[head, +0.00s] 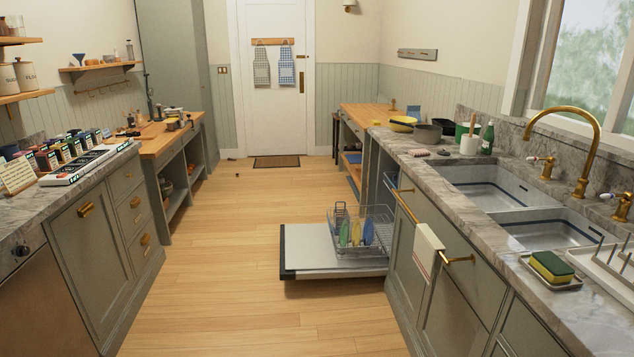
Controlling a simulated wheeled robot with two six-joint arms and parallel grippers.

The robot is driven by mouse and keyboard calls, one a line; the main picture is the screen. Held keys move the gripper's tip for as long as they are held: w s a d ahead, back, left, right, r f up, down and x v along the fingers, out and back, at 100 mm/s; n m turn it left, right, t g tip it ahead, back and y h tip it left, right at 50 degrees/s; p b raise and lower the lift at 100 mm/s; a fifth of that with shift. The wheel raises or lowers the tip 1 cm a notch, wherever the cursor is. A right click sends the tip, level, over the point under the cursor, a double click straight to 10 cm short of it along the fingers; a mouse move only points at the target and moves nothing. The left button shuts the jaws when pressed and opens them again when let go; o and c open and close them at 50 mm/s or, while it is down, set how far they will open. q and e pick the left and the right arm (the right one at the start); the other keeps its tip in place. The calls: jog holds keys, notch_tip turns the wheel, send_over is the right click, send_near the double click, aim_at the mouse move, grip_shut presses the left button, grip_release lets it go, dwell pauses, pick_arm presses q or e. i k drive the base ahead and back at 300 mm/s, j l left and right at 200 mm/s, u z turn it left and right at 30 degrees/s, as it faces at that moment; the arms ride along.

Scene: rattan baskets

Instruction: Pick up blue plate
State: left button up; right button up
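A blue plate (356,232) stands on edge among several coloured plates in a wire dish rack (383,236). Yellowish plates stand on either side of it, with a yellow plate (368,232) to its right. The rack sits on the lowered dishwasher door (310,262), low above the floor. The plates are small in the picture, and rack wires partly cover them. Neither of my grippers is in view.
Wooden floor (215,290) is clear between the left cabinets (90,235) and the dishwasher door. The right counter (425,180) holds a double sink (490,190) and a sponge (551,266). A towel (427,248) hangs from the cabinet front beside the dishwasher.

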aim_at(369, 227)
jog(key=i, duration=1.95)
